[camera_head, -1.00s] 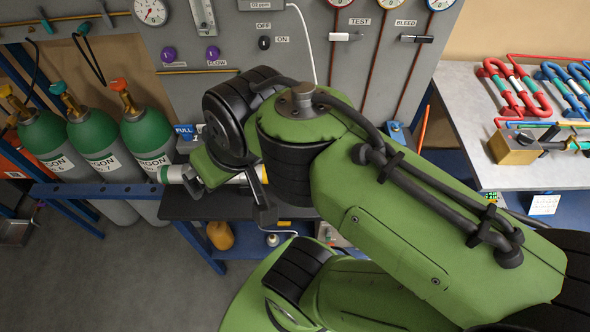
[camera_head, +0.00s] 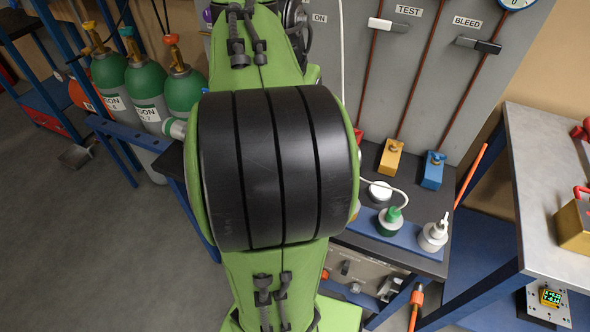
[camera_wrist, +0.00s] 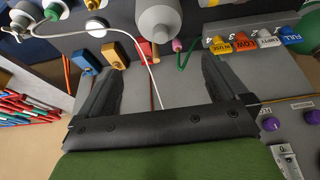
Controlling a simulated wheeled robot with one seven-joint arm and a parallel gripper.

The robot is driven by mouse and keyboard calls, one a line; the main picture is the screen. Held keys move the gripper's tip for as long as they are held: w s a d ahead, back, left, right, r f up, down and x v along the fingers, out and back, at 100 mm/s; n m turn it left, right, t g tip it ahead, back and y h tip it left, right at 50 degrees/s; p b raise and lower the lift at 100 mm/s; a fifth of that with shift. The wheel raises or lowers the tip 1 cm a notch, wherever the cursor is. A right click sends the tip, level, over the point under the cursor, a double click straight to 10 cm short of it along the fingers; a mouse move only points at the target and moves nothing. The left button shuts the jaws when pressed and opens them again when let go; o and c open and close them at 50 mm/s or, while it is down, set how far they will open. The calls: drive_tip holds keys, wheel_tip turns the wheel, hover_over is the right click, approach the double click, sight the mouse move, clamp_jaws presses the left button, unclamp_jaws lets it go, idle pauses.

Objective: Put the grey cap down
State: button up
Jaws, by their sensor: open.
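My gripper (camera_wrist: 157,68) is open in the wrist view, with nothing held between its two dark fingers. In the head view my own arm hides it. A pale grey capped piece, which looks like the grey cap (camera_head: 433,235), stands upright on the blue strip of the bench, right of a green-topped piece (camera_head: 390,221). It seems to show at the top left of the wrist view too (camera_wrist: 20,19). A larger grey rounded body (camera_wrist: 158,22) is beyond the fingertips; I cannot tell what it is.
A white round piece (camera_head: 380,191), a yellow block (camera_head: 392,156) and a blue block (camera_head: 432,170) are by the upright grey panel (camera_head: 375,100). Green gas cylinders (camera_head: 145,80) stand at left. A pale table (camera_head: 545,190) is at right.

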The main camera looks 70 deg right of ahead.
drive_tip(key=b+x, duration=0.7)
drive_tip(key=x, duration=0.8)
drive_tip(key=shift+w+d+f, duration=0.1)
drive_tip(key=shift+d+f, duration=0.1)
drive_tip(key=shift+f, duration=0.1)
drive_tip(key=shift+r, duration=0.1)
drive_tip(key=shift+c, duration=0.2)
